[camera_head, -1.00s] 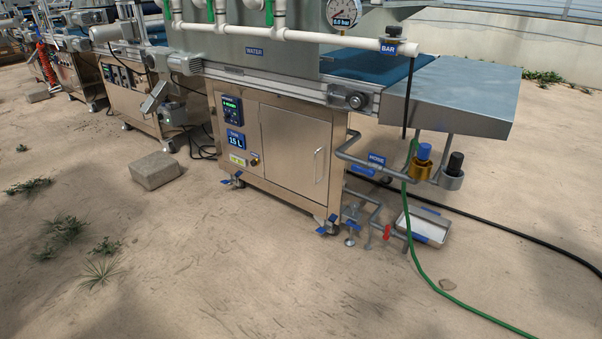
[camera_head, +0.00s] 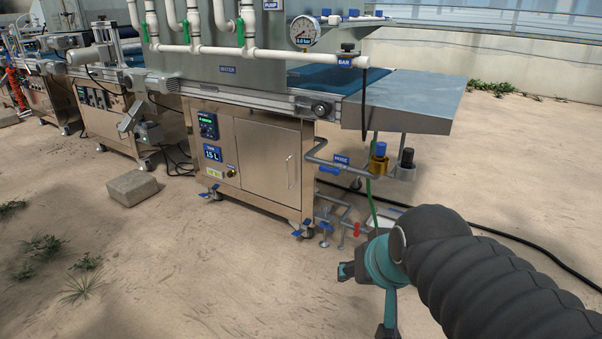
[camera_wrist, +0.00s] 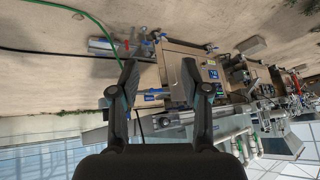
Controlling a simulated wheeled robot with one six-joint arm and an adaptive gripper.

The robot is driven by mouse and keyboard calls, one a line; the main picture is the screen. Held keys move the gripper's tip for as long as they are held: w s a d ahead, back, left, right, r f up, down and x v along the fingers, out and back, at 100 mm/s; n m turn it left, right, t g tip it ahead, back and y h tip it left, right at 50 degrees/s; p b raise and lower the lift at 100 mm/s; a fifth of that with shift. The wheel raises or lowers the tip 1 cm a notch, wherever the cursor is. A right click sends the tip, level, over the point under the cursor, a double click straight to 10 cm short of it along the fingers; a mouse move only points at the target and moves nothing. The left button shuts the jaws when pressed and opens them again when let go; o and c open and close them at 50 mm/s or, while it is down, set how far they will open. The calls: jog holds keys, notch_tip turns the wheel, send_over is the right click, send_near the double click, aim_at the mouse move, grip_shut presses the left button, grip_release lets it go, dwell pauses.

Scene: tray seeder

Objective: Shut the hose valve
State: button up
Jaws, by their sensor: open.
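A small red valve handle (camera_head: 357,229) sits on the low grey pipework under the right end of the seeder, close to the green hose (camera_head: 373,205). I cannot tell from a label which handle is the hose valve. My gripper (camera_head: 365,300) is in front of the pipework, lower and nearer the camera, apart from it. In the wrist view my gripper (camera_wrist: 160,78) has its fingers spread with nothing held. The green hose (camera_wrist: 62,8) runs across the upper left there.
The steel cabinet (camera_head: 265,165) stands left of the pipework, with blue-pedalled feet at its base. The metal end table (camera_head: 415,100) overhangs the pipes. A black hose (camera_head: 500,235) lies on the sand at right. A concrete block (camera_head: 132,188) lies at left.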

aim_at(321, 169)
jog(key=w+a+r+m+t+b, duration=0.1)
jog(key=w+a+m+t, duration=0.15)
jog(key=w, duration=0.85)
jog(key=w+a+r+m+t, duration=0.2)
jog(key=w+m, duration=0.2)
jog(key=w, duration=0.8)
jog(key=w+a+r+m+t+b, duration=0.1)
jog(key=w+a+m+t, duration=0.25)
jog(key=w, duration=0.75)
jog(key=w+d+f+m+h, duration=0.1)
jog(key=w+f+m+h, duration=0.5)
jog(key=w, duration=0.4)
notch_tip(321, 169, down, 10)
jog(key=w+d+m+h+b, duration=0.1)
jog(key=w+m+h, duration=0.2)
jog(key=m+h, duration=0.4)
jog(key=shift+m+g+y, duration=0.3)
jog(key=shift+m+y, duration=0.3)
jog(key=shift+y, duration=0.1)
jog(key=x, duration=1.3)
jog(key=shift+w+d+f, duration=0.15)
jog(key=shift+w+d, duration=0.1)
jog(key=shift+d, duration=0.05)
grip_shut()
